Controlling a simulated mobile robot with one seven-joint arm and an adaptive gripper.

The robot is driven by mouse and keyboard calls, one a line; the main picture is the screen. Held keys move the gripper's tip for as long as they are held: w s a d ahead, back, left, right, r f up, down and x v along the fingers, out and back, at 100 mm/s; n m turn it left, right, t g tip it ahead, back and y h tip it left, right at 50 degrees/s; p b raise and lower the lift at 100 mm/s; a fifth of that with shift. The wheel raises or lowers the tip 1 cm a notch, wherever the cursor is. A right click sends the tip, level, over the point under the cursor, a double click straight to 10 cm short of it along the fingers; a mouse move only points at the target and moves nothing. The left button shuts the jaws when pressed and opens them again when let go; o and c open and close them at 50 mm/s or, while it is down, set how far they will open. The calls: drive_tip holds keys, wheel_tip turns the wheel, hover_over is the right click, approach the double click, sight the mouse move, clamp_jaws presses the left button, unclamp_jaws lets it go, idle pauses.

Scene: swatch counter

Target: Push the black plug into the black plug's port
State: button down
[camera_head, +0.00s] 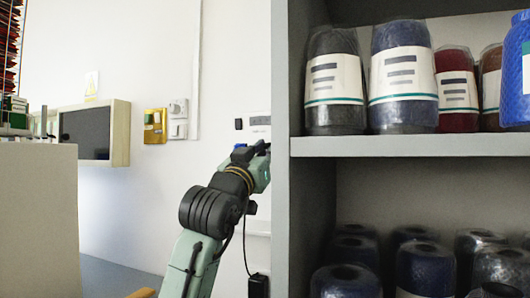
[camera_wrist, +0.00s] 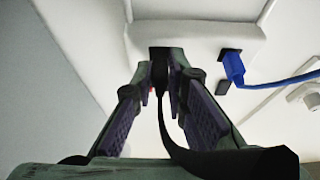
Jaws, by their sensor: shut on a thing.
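In the wrist view my gripper (camera_wrist: 160,88) is shut on the black plug (camera_wrist: 159,70). The plug's black cable runs back toward the camera between the fingers. The plug's front end is at the lower edge of a white wall unit (camera_wrist: 195,32). The black plug's port is hidden behind the plug and fingertips, so I cannot tell how far the plug is in. In the head view my gripper is mostly hidden behind the shelf's edge, and the plug cannot be made out.
A blue plug (camera_wrist: 233,67) with a blue cable sits in a dark port to the right of my gripper. A grey shelf (camera_head: 282,180) with wrapped yarn rolls stands close to my arm's right. A black cable hangs to a black box (camera_head: 258,286). A brass switch plate (camera_head: 155,126) is on the wall.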

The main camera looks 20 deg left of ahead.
drive_tip(key=shift+w, duration=0.5)
idle(0.3)
drive_tip(key=c, duration=1.5)
unclamp_jaws()
drive_tip(key=v, duration=1.2)
